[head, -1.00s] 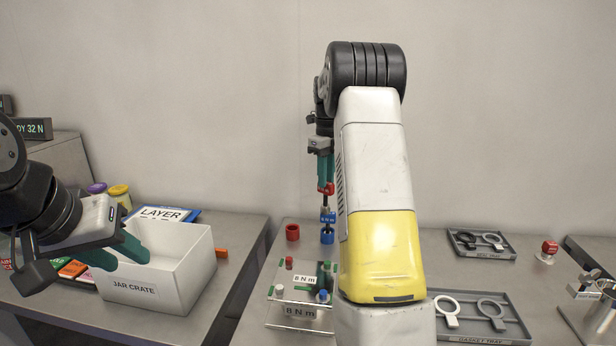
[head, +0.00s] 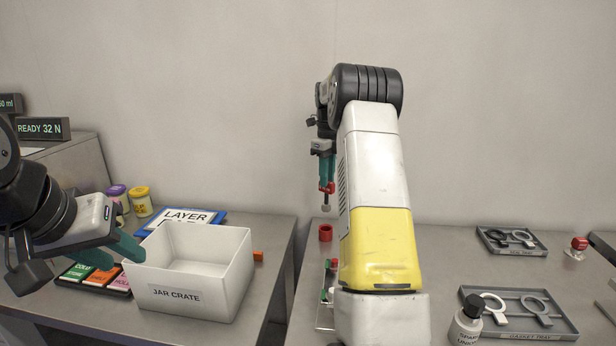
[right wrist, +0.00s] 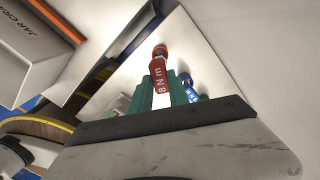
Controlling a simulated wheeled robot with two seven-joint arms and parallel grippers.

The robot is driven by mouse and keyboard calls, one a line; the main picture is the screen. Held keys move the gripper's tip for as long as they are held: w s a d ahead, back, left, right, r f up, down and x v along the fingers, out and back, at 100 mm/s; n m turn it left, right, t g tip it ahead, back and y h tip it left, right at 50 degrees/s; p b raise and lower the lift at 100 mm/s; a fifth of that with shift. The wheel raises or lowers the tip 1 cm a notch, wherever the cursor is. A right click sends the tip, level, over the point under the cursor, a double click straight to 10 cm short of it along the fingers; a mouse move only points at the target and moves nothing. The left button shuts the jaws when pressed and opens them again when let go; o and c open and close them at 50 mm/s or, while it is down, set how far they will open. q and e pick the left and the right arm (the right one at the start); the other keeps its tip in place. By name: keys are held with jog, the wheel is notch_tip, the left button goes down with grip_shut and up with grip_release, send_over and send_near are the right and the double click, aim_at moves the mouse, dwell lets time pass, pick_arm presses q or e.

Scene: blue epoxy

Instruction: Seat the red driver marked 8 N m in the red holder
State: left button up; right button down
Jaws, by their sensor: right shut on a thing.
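The red driver (head: 327,188) hangs upright from my right gripper (head: 325,180), which is shut on it. Its grey lower end shows above the red holder (head: 325,232), with a visible gap between them. In the right wrist view the red driver (right wrist: 159,76) sits between the green fingers, its 8 N m marking readable. A red round part lies just beyond it there; I cannot tell whether it is the holder. The holder stands on the right-hand table, left of my right arm. My left gripper (head: 112,252) is open and empty beside the jar crate.
A blue driver (right wrist: 190,88) is close beside the red one in the right wrist view; my arm hides it in the head view. The white jar crate (head: 165,296) is on the left table. Gasket trays (head: 548,331) and a bottle (head: 466,322) stand at right.

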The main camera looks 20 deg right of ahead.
aim_at(326, 204)
jog(key=shift+f, duration=5.15)
jog(key=c, duration=1.2)
grip_release()
jog(key=shift+o, duration=0.2)
jog(key=shift+r, duration=2.55)
jog(key=shift+r, duration=3.9)
